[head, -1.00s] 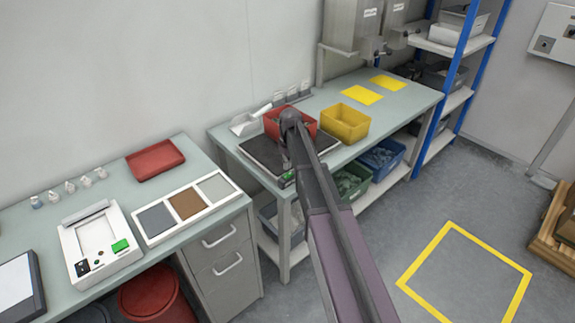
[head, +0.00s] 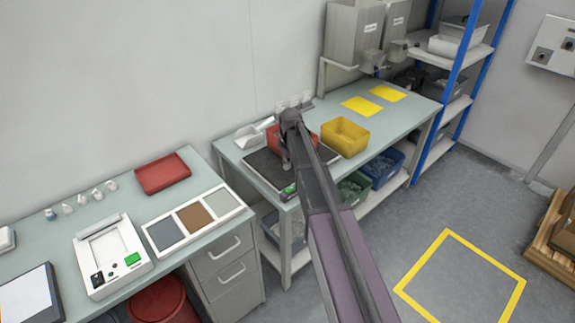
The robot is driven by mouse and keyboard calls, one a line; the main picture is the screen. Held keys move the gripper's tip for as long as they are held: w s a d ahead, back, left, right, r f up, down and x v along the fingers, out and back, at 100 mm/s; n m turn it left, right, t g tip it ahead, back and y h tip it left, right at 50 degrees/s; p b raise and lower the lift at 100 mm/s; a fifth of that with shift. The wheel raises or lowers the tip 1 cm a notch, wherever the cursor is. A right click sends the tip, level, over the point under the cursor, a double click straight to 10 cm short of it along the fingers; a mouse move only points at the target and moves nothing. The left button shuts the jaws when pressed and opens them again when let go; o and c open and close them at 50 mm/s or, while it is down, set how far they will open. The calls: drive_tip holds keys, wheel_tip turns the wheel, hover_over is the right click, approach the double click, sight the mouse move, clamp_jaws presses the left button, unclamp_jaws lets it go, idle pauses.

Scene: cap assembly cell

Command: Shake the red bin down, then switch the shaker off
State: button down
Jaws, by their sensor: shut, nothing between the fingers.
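The red bin (head: 274,139) sits on the dark plate of the shaker (head: 262,170) on the far bench, partly hidden behind my arm. Its contents are hard to make out. A small green control (head: 289,189) shows on the shaker's front edge. My gripper (head: 286,164) is small in the head view, mostly covered by my wrist. It points down over the shaker, in front of the red bin and above the green control. It is shut and holds nothing. I cannot tell whether it touches anything.
A yellow bin (head: 345,138) stands right of the shaker, with a white scoop (head: 248,137) at its left. Two hoppers (head: 356,32) hang behind. The near bench holds a red tray (head: 162,173) and a white device (head: 112,257).

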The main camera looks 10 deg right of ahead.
drive_tip(key=shift+a+r+p, duration=0.15)
drive_tip(key=shift+r+p, duration=1.05)
drive_tip(key=shift+r, duration=0.3)
drive_tip(key=s+a+m, duration=0.1)
drive_tip(key=s+m, duration=0.4)
drive_tip(key=s, duration=2)
drive_tip(key=shift+s+a+m+h, duration=0.15)
drive_tip(key=shift+s+m+h, duration=0.15)
drive_tip(key=shift+s, duration=0.05)
idle(3.6)
